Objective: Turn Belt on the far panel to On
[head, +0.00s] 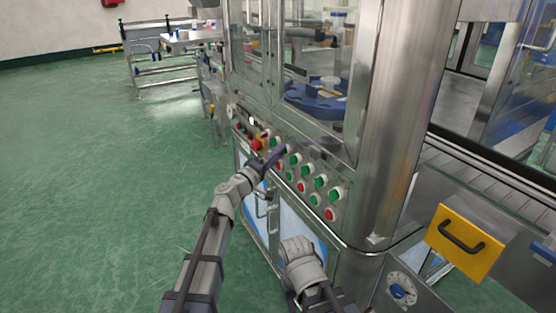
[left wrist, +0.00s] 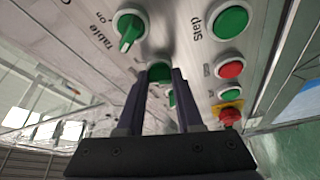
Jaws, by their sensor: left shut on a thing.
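The panel (head: 320,168) on the machine's front carries green and red buttons and knobs. In the left wrist view, a green knob (left wrist: 160,72) sits between the dark fingertips of my left gripper (left wrist: 163,77), which is shut on it. The left gripper also shows in the head view (head: 279,152), against the panel. The label of the held knob is hidden, and its exact angle cannot be told. A green knob labelled Table (left wrist: 131,29) and a green Step button (left wrist: 230,20) are beside it. My right arm is low in front of the machine; its fingers do not show.
A red emergency button on a yellow base (left wrist: 229,115) is close to the left gripper. A yellow box with a black handle (head: 464,241) juts out at the right. A steel table (head: 188,40) stands at the back. The green floor at left is clear.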

